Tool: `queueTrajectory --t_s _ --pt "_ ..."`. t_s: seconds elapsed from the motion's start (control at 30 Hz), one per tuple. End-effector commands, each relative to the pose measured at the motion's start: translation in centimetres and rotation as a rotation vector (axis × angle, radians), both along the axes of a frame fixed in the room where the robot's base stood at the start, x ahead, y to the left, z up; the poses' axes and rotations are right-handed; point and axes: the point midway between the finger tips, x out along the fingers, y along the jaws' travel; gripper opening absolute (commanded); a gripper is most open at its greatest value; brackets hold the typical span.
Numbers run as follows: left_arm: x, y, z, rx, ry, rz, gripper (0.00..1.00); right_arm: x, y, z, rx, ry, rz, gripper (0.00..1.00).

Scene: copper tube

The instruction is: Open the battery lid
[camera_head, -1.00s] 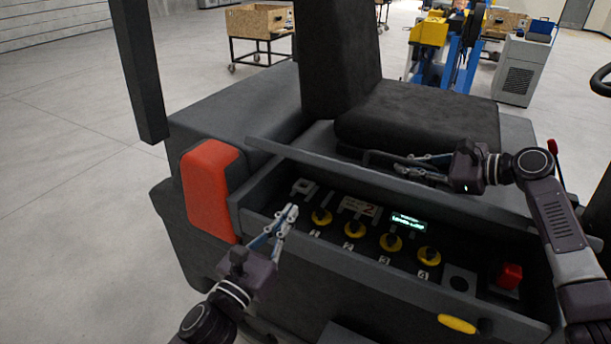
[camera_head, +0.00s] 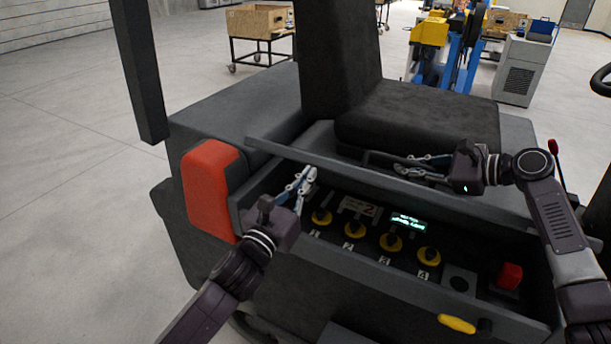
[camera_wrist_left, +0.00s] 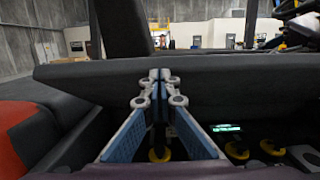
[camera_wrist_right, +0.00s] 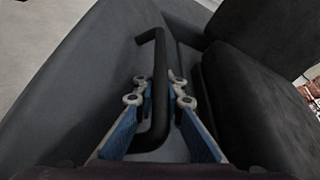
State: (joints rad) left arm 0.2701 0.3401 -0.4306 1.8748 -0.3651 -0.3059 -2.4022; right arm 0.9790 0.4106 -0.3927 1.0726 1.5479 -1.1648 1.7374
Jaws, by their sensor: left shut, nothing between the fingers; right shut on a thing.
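The dark grey battery lid (camera_head: 400,190) is the panel carrying the seat, and its long front edge runs above the open control tray. It crosses the left wrist view (camera_wrist_left: 240,84) as a wide band. A black bar handle (camera_wrist_right: 158,75) stands on it beside the seat. My right gripper (camera_head: 402,165) is shut around this handle, which passes between its fingers. My left gripper (camera_head: 310,174) is shut and empty at the left end of the tray, its tips close to the lid's front edge. I cannot tell whether they touch it.
The tray holds several yellow knobs (camera_head: 391,242), a lit display (camera_head: 408,222) and a red switch (camera_head: 509,276). A red lamp block (camera_head: 208,188) is at the left corner. Open floor (camera_head: 70,150) lies left.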

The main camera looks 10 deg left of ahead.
Motion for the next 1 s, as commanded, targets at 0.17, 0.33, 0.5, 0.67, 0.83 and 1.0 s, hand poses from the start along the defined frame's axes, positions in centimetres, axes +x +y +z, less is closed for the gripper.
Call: queueTrajectory --t_s 0.17,0.33,0.5,0.67,0.83,1.0 --pt "0.2 -0.1 0.3 0.003 -0.002 -0.001 0.0 0.4 -0.9 -0.7 -0.005 0.008 -0.025 0.0" --pt "0.8 -0.3 1.4 0.003 -0.003 -0.001 0.0 0.4 -0.9 -0.6 -0.005 0.006 -0.024 0.0" --pt "1.1 -0.3 1.8 0.0 -0.003 0.002 0.0 0.4 -0.7 -0.5 -0.004 0.002 -0.019 0.0" --pt "1.2 -0.3 1.9 -0.001 -0.006 0.004 0.0 0.3 -0.5 -0.3 -0.001 -0.003 -0.013 0.0" --pt "1.2 -0.2 2.0 -0.001 -0.006 0.004 0.0 0.2 -0.4 -0.4 -0.002 0.001 -0.008 0.19" --pt "0.9 -0.2 2.0 -0.002 -0.008 0.002 0.0 0.1 -0.5 -1.0 -0.009 0.014 -0.012 0.19"
